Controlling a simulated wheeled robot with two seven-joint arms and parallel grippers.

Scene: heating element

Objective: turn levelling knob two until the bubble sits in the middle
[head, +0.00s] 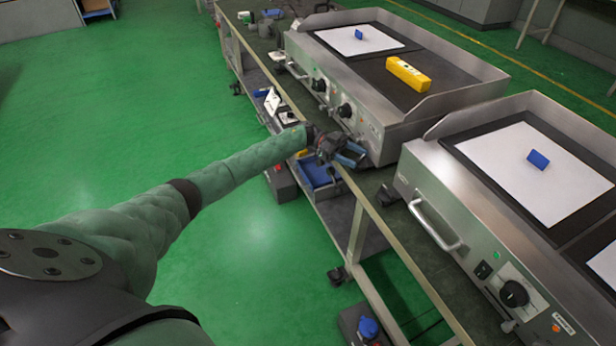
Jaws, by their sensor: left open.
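A yellow spirit level (408,74) lies on the dark plate of the far griddle (392,136). Its bubble is too small to read from here. My left gripper (352,156) is at the near lower corner of that griddle, low beside its front panel and over the bench edge. It is open, and I cannot tell whether it touches anything. Levelling knob two cannot be made out; the area under the griddle corner is partly hidden by the gripper. A small dark foot (388,194) shows between the two griddles. My right gripper is out of view.
A second griddle (440,172) stands to the right, with a protruding front handle (436,226). White sheets with blue blocks (538,160) lie on both griddles. A blue bin (318,172) sits on the shelf below the gripper. The green floor at left is clear.

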